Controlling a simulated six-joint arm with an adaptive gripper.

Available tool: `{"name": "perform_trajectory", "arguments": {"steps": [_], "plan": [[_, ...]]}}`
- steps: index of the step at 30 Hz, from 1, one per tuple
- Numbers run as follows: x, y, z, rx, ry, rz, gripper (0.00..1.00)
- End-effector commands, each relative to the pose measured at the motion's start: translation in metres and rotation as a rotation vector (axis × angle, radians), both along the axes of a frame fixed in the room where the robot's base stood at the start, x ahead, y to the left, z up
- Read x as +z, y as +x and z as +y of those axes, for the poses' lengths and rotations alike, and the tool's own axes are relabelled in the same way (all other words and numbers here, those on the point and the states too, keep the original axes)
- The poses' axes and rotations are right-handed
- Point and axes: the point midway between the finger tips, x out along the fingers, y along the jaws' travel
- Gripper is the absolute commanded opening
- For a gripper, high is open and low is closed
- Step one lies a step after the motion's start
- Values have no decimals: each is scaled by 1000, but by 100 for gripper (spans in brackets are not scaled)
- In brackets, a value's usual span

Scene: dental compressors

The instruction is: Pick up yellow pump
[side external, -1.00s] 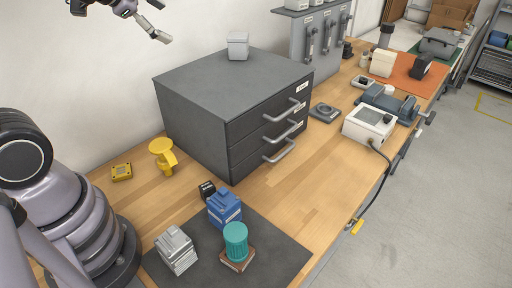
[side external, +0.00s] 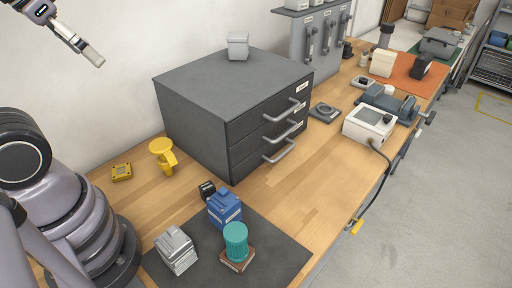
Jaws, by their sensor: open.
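The yellow pump (side external: 163,156) stands on the wooden bench, left of the grey drawer cabinet, with a round top and a narrower body below. Nothing covers it. My gripper (side external: 91,54) is at the upper left, high above the bench and well to the left of the pump. It is open, with nothing seen in it.
A dark mat (side external: 285,255) in front holds a blue unit (side external: 224,209), a teal cylinder (side external: 236,240) and a silver finned part (side external: 175,249).

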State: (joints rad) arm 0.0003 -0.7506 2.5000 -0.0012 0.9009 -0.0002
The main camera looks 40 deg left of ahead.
Motion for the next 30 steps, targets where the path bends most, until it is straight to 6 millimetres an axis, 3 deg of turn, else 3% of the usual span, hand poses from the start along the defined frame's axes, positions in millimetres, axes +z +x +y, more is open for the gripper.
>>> {"name": "perform_trajectory", "arguments": {"steps": [3, 16, 20, 30], "plan": [[0, 0, 0, 0, 0, 0, 100], [-7, 6, 3, -28, 40, 68, 100], [-27, 22, 11, -112, 151, 246, 100], [-102, 75, 35, -490, 593, 815, 100]]}}
